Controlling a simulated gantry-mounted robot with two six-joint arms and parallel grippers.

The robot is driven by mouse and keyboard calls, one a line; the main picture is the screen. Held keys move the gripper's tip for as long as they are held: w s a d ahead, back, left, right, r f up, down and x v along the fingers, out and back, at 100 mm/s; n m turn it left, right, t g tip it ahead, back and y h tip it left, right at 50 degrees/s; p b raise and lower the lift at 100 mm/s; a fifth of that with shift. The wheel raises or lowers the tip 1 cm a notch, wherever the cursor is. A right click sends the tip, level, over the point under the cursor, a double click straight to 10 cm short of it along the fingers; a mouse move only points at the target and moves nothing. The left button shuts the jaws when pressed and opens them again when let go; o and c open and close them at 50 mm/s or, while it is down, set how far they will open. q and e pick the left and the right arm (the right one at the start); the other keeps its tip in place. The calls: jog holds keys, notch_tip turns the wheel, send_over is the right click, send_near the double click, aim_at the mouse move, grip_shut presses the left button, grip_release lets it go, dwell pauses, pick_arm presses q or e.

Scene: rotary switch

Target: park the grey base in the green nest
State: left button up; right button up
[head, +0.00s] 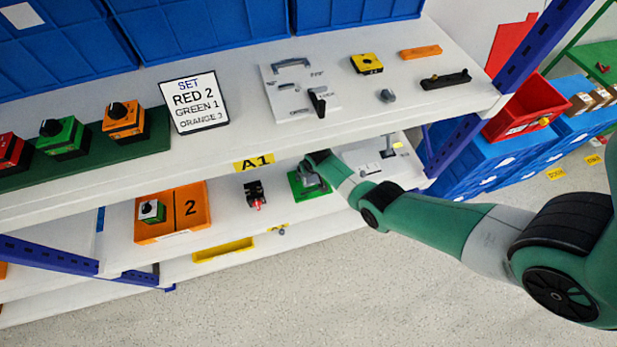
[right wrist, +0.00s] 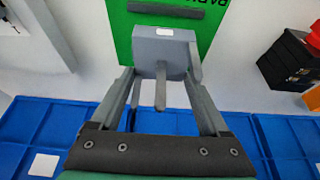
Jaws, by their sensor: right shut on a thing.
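The green nest (head: 298,190) is a green plate on the lower shelf, below the A1 label. In the right wrist view it fills the top middle as a green panel (right wrist: 125,45) with dark lettering and a dark bar. My right gripper (right wrist: 163,62) is shut on the grey base (right wrist: 160,50), a grey block with a white patch and a rod. The grey base lies over the green nest in this view; I cannot tell whether it touches or is seated. In the head view my right gripper (head: 311,180) reaches the nest and partly hides it. My left gripper is not in view.
The upper shelf edge (head: 330,142) overhangs close to my right arm. A black-and-red part (head: 255,194) stands left of the nest, beyond it an orange tray (head: 160,228) with a green switch. A white plate (head: 365,165) lies to the right.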

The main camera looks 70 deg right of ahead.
aim_at(311, 178)
jog(key=shift+w+d+f+b, duration=0.1)
jog(key=shift+f+b, duration=0.85)
jog(key=shift+f, duration=0.05)
jog(key=shift+w+d+f+b, duration=0.1)
jog(key=shift+f+b, duration=0.8)
jog(key=shift+f, duration=0.1)
jog(key=o, duration=1.3)
jog(key=shift+r, duration=0.3)
jog(key=p+v, duration=0.6)
jog(key=p, duration=0.1)
jog(key=shift+r+p, duration=0.35)
jog(key=shift+p, duration=0.05)
jog(key=shift+s+a+r+p, duration=0.25)
jog(key=shift+r+p, duration=0.15)
jog(key=shift+p, duration=0.1)
jog(key=shift+f, duration=0.1)
